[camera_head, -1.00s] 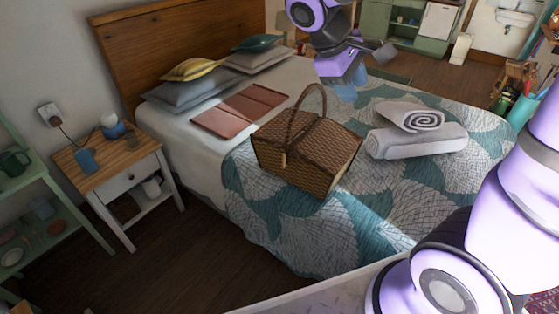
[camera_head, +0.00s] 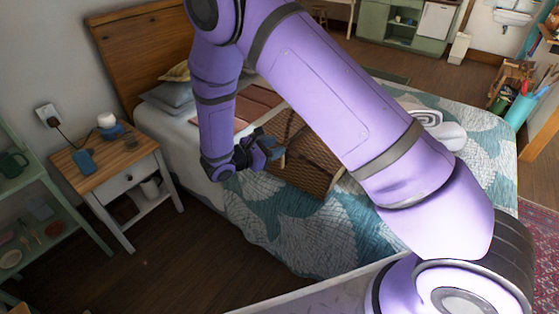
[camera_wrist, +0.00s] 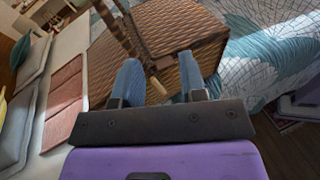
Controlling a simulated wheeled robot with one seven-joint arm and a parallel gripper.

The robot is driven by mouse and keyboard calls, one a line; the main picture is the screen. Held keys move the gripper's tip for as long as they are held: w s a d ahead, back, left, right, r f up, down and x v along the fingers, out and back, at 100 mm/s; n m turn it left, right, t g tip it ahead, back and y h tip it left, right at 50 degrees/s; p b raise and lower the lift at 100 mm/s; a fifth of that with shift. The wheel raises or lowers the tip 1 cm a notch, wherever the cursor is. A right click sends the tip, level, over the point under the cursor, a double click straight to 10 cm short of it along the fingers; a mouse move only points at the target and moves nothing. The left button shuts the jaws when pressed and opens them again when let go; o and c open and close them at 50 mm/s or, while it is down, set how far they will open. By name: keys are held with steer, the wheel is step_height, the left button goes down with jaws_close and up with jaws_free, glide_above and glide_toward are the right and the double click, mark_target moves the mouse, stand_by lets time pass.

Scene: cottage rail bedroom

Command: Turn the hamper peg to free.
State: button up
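The hamper (camera_head: 306,176) is a brown wicker basket with a lid and a hoop handle, standing on the bed. My gripper (camera_head: 272,150) is close in front of the hamper. In the wrist view its blue fingers (camera_wrist: 160,62) are apart, one on each side of the peg, with a gap to it. Contact cannot be seen.
The bed has a teal and white quilt (camera_head: 290,235), folded salmon cloth (camera_wrist: 64,103), pillows (camera_head: 170,97) and rolled towels (camera_head: 440,128). A nightstand (camera_head: 125,165) stands at the left with a lamp and small items.

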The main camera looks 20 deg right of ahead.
mark_target(281, 158)
steer(key=a+f+n+t, duration=0.5)
steer(key=f+n, duration=0.1)
steer(key=f, duration=0.6)
steer(key=shift+y, duration=0.3)
steer(key=x, duration=1.1)
steer(key=shift+r, duration=0.25)
jaws_close()
